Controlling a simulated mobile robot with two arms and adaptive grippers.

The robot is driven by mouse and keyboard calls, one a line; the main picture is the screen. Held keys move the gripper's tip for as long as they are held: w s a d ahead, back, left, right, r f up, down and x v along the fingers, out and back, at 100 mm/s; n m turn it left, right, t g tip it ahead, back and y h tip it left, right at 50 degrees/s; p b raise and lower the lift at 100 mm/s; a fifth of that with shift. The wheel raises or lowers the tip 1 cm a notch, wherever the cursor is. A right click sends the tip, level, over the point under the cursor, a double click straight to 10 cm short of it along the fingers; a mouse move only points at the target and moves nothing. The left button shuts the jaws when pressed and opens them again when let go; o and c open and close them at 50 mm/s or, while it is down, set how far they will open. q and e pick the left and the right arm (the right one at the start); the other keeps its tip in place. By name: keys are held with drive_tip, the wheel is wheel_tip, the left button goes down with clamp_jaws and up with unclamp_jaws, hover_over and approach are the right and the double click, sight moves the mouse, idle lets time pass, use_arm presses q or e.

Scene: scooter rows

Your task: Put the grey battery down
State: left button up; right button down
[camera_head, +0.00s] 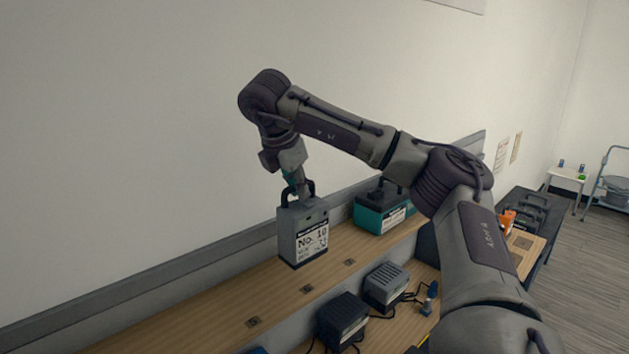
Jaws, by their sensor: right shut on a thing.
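The grey battery (302,231) is a boxy block with a dark top handle and a white label reading "No. 10". My right gripper (299,187) is shut on its handle from above. The battery hangs roughly upright, in front of the wooden shelf (200,325); whether its bottom touches the shelf I cannot tell, but it looks raised above it. My left gripper is not in view.
A teal battery (383,209) with a dark handle stands on the shelf to the right. Two grey chargers (343,320) (386,286) with cables sit lower in front. A wall runs behind.

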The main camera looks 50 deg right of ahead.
drive_tip(key=w+a+f, duration=0.1)
drive_tip(key=w+f, duration=0.3)
drive_tip(key=f, duration=0.2)
idle(0.5)
drive_tip(key=shift+s+a+f, duration=0.1)
drive_tip(key=shift+s+a, duration=0.05)
